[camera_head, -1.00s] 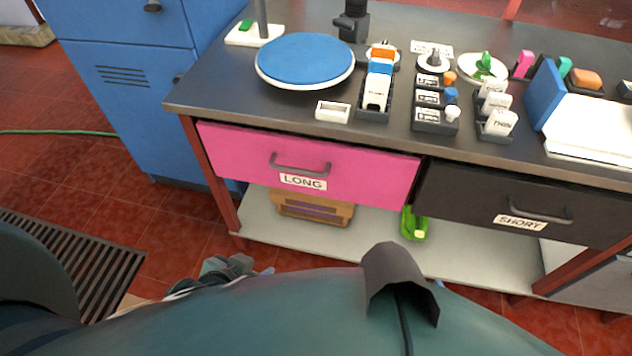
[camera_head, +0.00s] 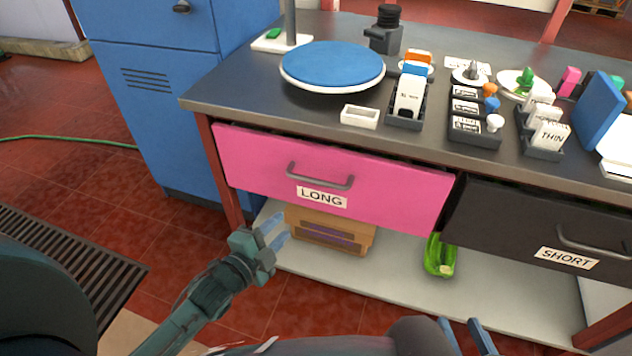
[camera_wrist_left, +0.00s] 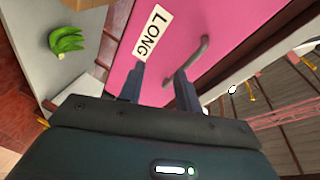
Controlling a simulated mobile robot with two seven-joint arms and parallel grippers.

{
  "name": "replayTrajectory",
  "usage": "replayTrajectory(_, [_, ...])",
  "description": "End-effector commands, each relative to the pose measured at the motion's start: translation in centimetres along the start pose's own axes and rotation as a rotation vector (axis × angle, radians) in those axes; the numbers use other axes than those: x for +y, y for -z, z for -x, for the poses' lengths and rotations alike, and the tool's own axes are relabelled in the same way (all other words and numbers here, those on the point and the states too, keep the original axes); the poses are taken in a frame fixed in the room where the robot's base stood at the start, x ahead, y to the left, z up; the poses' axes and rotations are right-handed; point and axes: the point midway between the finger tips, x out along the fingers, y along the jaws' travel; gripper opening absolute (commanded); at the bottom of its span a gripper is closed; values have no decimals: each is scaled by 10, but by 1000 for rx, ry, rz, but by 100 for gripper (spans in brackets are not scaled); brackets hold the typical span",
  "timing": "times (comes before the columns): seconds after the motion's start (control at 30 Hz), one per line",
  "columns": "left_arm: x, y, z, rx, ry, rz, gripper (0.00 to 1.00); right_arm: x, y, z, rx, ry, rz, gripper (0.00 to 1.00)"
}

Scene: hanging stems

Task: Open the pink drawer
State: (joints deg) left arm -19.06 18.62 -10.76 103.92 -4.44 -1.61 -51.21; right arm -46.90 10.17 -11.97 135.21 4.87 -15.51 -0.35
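The pink drawer (camera_head: 400,195) with a LONG label (camera_head: 322,197) sits under the left part of the bench and appears shut. Its grey bar handle (camera_head: 320,178) is on the front face. My left gripper (camera_head: 276,232) is below and left of the handle in the head view, open and empty. In the left wrist view its two fingers (camera_wrist_left: 160,85) are apart and point at the pink face (camera_wrist_left: 175,30), with the handle (camera_wrist_left: 188,75) just beyond the right finger. My right gripper (camera_head: 465,335) shows at the bottom edge, its fingers apart and empty.
The black SHORT drawer (camera_head: 510,220) is to the right. A lower shelf (camera_head: 390,280) holds a cardboard box (camera_head: 335,235) and a green item (camera_head: 438,255). A blue cabinet (camera_head: 150,100) stands at left. The bench top (camera_head: 260,110) carries a blue disc and labelled holders.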

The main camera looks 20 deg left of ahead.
Motion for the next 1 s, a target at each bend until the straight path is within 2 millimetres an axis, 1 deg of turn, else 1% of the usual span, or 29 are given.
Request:
replayTrajectory(0.03, [-4,-2,-4,49,53,-86,34,0,0,0,0,0,0,36])
replayTrajectory(0.1, [-9,-1,-6,113,132,-199,34,0,0,0,0,0,0,36])
replayTrajectory(0.2, [-16,0,-4,180,226,-320,34,0,0,0,-1,0,0,36])
replayTrajectory(0.33, [-20,1,-1,226,300,-406,34,0,0,0,-1,0,0,36])
replayTrajectory(0.47, [-23,2,-4,239,323,-430,34,0,0,0,0,0,0,36])
replayTrajectory(0.57, [-27,6,-15,240,327,-430,34,0,0,0,1,0,0,36])
replayTrajectory(0.67, [-32,11,-32,240,326,-430,34,0,-1,0,2,-1,1,36])
replayTrajectory(0.8, [-39,21,-60,240,327,-428,34,1,-1,1,6,-2,2,36])
replayTrajectory(1.0, [-49,32,-96,239,324,-427,34,1,0,2,14,-4,5,36])
